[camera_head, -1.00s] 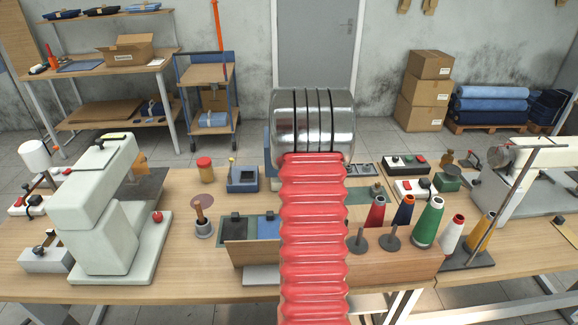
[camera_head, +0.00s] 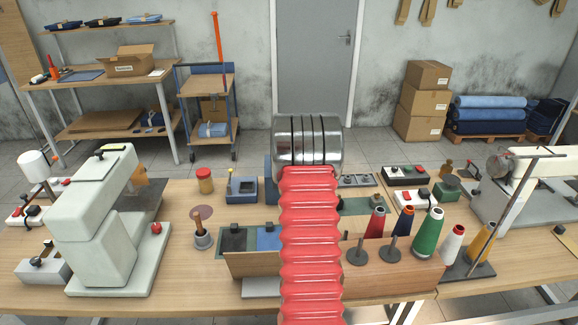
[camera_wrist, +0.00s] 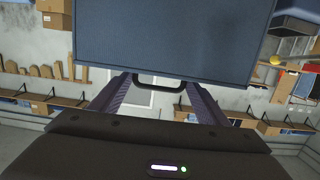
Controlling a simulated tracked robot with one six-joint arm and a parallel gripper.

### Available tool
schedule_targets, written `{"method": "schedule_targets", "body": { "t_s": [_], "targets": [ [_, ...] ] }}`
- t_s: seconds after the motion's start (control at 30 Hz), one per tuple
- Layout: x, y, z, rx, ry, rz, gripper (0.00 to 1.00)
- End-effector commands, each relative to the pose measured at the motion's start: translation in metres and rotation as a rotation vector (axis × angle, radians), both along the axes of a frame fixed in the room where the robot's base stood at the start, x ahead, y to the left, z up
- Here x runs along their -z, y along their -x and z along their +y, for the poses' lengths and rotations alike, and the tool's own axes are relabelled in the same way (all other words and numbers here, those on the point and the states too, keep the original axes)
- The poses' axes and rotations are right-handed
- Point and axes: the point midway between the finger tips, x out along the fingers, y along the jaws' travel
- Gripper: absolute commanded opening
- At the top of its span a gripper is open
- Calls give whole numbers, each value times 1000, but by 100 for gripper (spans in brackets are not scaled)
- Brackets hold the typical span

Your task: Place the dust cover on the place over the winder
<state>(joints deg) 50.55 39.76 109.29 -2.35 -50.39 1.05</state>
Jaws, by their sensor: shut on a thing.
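In the wrist view the dust cover (camera_wrist: 175,40) is a large dark blue box shape with a black bar handle (camera_wrist: 158,86). My gripper (camera_wrist: 158,80) is shut on that handle, one finger at each side. In the head view, my red ribbed arm and its metal joint hide the gripper and most of the cover. A narrow dark blue strip (camera_head: 268,180) left of the joint looks like the cover's edge. I cannot make out the winder or the place over it; my arm blocks the middle of the table.
Thread cones (camera_head: 428,233) and spindles (camera_head: 391,249) stand at right. A pale sewing machine (camera_head: 98,220) is at left. A low wooden front board (camera_head: 390,275) edges the middle.

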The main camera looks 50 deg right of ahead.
Motion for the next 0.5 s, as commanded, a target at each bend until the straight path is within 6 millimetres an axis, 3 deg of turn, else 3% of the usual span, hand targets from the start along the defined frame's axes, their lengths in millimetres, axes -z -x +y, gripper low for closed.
{"method": "schedule_targets", "body": {
  "t_s": [0.33, 0.37, 0.5],
  "targets": [
    [2, -1, 0, -1, 2, -2, 28],
    [3, -1, 0, -1, 1, -1, 70],
    [3, -1, 0, -1, 1, -1, 80]
  ]
}}
